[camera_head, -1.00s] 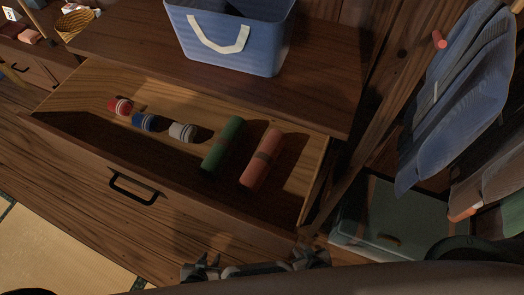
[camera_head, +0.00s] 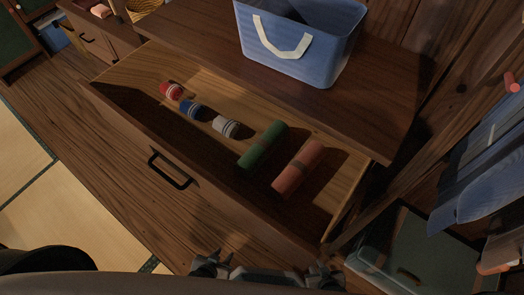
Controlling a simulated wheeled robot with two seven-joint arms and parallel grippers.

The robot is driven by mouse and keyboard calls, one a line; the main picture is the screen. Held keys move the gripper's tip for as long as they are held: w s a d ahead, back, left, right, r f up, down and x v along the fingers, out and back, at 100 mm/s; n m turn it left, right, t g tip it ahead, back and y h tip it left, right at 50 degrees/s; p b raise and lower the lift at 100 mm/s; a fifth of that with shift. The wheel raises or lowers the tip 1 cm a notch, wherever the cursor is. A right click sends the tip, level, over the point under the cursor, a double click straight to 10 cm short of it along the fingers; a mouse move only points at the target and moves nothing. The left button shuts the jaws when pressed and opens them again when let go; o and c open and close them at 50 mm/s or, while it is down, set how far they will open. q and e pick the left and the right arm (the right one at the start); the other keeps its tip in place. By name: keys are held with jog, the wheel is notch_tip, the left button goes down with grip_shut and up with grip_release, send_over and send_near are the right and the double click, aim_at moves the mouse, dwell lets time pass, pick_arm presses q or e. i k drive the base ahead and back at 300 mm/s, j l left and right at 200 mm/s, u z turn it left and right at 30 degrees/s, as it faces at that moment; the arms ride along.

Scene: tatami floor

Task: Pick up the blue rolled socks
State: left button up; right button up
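The blue rolled socks (camera_head: 191,110), with white bands, lie in the open drawer (camera_head: 150,126). They sit between the red rolled socks (camera_head: 171,91) and the white rolled socks (camera_head: 226,127). My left gripper (camera_head: 266,272) is at the bottom edge of the view, in front of the drawer. Its two fingers stand wide apart with nothing seen between them, and its lower part is cut off. It is well apart from the blue socks. My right gripper is not in view.
A green roll (camera_head: 263,146) and an orange roll (camera_head: 299,168) lie right of the socks. A blue basket (camera_head: 300,48) stands on the cabinet top. The drawer front has a black handle (camera_head: 170,170). A grey-green box (camera_head: 412,255) and hanging blue clothes (camera_head: 480,185) are at right.

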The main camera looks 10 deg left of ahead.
aim_at(195, 110)
jog(key=u, duration=1)
